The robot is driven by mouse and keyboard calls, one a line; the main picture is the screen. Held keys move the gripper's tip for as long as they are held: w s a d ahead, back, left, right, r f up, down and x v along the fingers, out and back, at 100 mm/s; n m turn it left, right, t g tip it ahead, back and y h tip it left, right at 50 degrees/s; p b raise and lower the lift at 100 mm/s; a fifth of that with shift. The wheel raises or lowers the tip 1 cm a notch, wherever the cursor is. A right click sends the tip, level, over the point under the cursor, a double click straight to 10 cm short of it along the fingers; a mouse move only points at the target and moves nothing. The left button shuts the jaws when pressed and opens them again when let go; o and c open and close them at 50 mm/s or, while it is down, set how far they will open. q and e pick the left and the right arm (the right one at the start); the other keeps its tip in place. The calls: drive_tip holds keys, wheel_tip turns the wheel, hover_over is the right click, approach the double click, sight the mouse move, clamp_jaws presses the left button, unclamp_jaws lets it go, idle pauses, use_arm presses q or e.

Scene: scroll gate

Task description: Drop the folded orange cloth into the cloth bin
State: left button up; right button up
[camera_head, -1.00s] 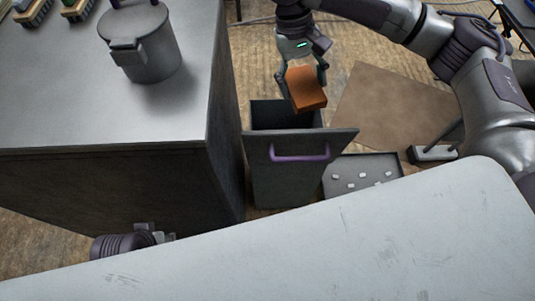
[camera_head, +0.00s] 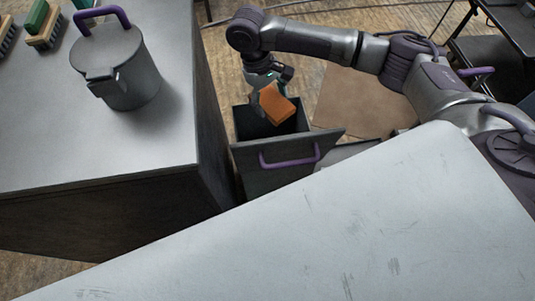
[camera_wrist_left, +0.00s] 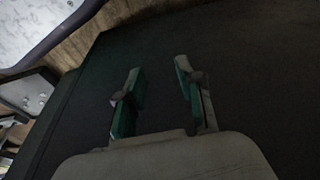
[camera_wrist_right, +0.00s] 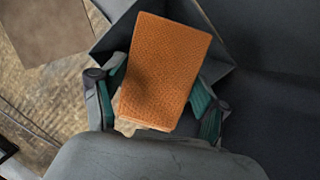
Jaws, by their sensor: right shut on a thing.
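The folded orange cloth (camera_head: 277,104) is a small thick block. My right gripper (camera_head: 266,92) is shut on it and holds it over the open top of the cloth bin (camera_head: 287,177), a dark grey box with a purple handle on its front. In the right wrist view the cloth (camera_wrist_right: 166,72) sits between the fingers of my right gripper (camera_wrist_right: 155,100), with the dark bin (camera_wrist_right: 218,42) behind it. My left gripper (camera_wrist_left: 155,90) shows in the left wrist view with its fingers apart and nothing between them, facing a dark surface. It is not visible in the head view.
A grey counter (camera_head: 150,155) with a lidded grey pot (camera_head: 115,65) and brushes (camera_head: 45,25) stands to the left, close beside the bin. A pale surface (camera_head: 330,235) fills the foreground. A brown mat (camera_head: 360,100) lies on the wooden floor behind the bin.

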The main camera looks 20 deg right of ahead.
use_arm(q)
wheel_tip(320, 180, down, 6)
drive_tip(key=s+p, duration=0.1)
drive_tip(key=s, duration=0.1)
drive_tip(key=w+b+v, duration=0.2)
drive_tip(key=b+v, duration=0.1)
drive_tip(key=v, duration=0.5)
drive_tip(key=w+r+b+v, duration=0.1)
drive_tip(key=b+v, duration=0.3)
drive_tip(key=v, duration=0.5)
drive_tip(key=shift+w+r+t, duration=0.25)
drive_tip(key=shift+w+t, duration=0.15)
drive_tip(key=shift+w, duration=0.55)
use_arm(e)
wheel_tip(320, 180, down, 12)
drive_tip(key=d+n, duration=0.2)
drive_tip(key=shift+s+f+n+t+h, duration=0.2)
drive_tip(key=shift+s+n+t+h, duration=0.1)
drive_tip(key=o, duration=1.1)
drive_tip(key=shift+o, duration=0.2)
drive_tip(key=v, duration=1.2)
